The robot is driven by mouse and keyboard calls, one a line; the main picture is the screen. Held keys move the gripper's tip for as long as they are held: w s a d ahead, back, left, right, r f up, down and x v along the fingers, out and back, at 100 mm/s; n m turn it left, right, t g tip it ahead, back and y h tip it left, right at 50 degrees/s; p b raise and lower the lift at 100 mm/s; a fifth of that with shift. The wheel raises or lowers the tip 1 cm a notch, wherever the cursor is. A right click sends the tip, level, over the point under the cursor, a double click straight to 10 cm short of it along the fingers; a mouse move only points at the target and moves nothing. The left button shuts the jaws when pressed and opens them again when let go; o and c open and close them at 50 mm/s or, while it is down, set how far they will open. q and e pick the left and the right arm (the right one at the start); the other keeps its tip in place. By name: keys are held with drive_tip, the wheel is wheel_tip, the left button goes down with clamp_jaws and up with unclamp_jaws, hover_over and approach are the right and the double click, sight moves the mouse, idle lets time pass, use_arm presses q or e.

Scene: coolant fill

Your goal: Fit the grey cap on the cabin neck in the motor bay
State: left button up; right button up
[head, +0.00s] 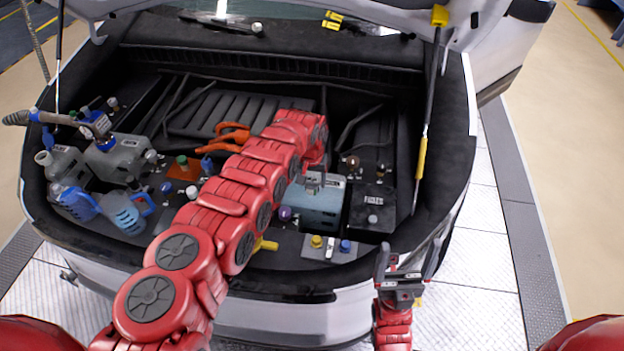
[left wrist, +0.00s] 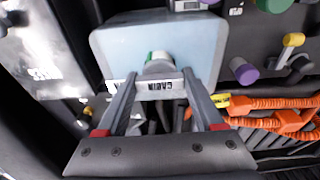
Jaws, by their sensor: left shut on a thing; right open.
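The grey cap (left wrist: 158,67) is between the fingertips of my left gripper (left wrist: 160,76) in the left wrist view, with a bit of green and white at its edge. My left gripper (head: 314,180) is shut on it, over the pale blue cabin tank (head: 317,211), which also shows in the left wrist view (left wrist: 120,50). A label reading CABIN (left wrist: 160,85) appears upside down by the cap. The cabin neck is hidden by cap and fingers; I cannot tell whether the cap sits on it. My right gripper (head: 405,267) is open and empty in front of the bumper.
A purple cap (head: 285,213) is close to the tank's left side. Yellow (head: 317,241) and blue (head: 345,245) caps stand in front. Blue jugs (head: 125,212) and a grey canister (head: 120,157) fill the bay's left. Orange cables (left wrist: 285,120) run nearby. A lid strut (head: 425,130) stands right.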

use_arm(q)
drive_tip(key=shift+f, duration=0.15)
idle(0.4)
drive_tip(key=shift+m+b, duration=0.35)
drive_tip(key=shift+m, duration=0.15)
drive_tip(key=shift+m+b, duration=0.45)
drive_tip(key=shift+m, duration=0.55)
drive_tip(key=shift+s, duration=0.1)
drive_tip(key=shift+m+g+h+b, duration=0.3)
drive_tip(key=shift+m+b, duration=1.2)
drive_tip(key=shift+m, duration=0.1)
